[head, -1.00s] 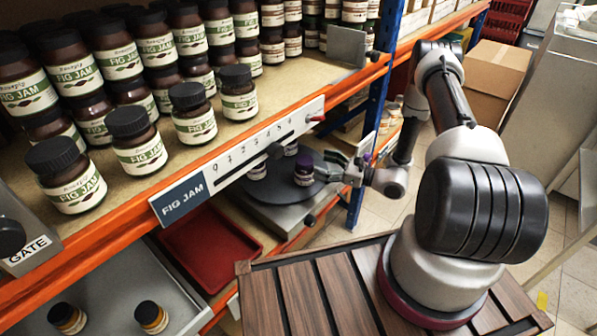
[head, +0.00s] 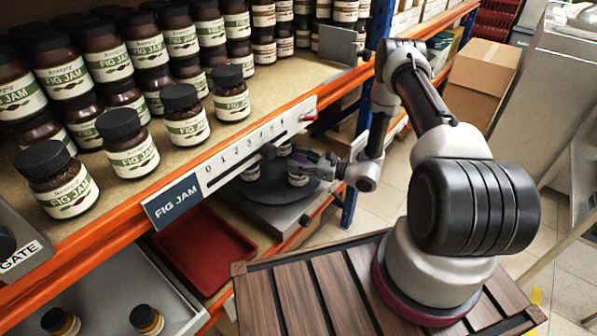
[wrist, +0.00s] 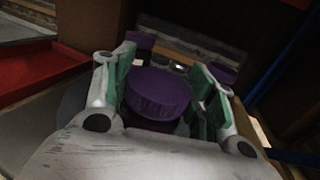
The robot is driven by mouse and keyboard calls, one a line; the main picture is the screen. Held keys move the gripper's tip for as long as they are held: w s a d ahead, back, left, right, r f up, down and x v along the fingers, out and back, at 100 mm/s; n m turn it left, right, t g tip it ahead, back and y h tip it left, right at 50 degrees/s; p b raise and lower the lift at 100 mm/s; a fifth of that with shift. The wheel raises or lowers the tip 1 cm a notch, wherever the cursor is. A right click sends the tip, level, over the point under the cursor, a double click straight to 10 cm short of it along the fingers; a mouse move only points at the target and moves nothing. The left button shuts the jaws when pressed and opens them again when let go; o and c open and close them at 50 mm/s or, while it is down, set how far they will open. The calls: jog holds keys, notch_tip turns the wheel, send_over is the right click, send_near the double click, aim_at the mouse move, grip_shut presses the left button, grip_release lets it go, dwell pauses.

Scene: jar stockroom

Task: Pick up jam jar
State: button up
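A jam jar with a purple lid (wrist: 160,94) stands between my gripper's fingers in the wrist view. In the head view its pale label (head: 298,180) shows below my gripper (head: 306,160), which hides its lid. The jar stands on a dark round plate (head: 265,196) under the shelf. My gripper (wrist: 163,88) is open, with green pads on either side of the lid. The right pad looks slightly apart from the lid; contact on the left is unclear. Two more jars stand on the plate, at its left (head: 250,173) and back (head: 285,149).
The shelf's orange beam (head: 110,239) and white numbered strip (head: 250,145) lie close above the plate. Several fig jam jars (head: 131,157) fill the shelf. A red tray (head: 205,250) lies left of the plate. A blue post (head: 362,170) stands behind my arm.

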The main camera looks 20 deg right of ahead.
jog(key=c, duration=0.8)
notch_tip(320, 180, up, 10)
jog(key=shift+r, duration=0.1)
grip_shut()
notch_tip(320, 180, down, 9)
jog(key=shift+f, duration=0.3)
jog(key=shift+n+g+y, duration=1)
jog(key=shift+n+g, duration=0.3)
jog(key=shift+g, duration=0.4)
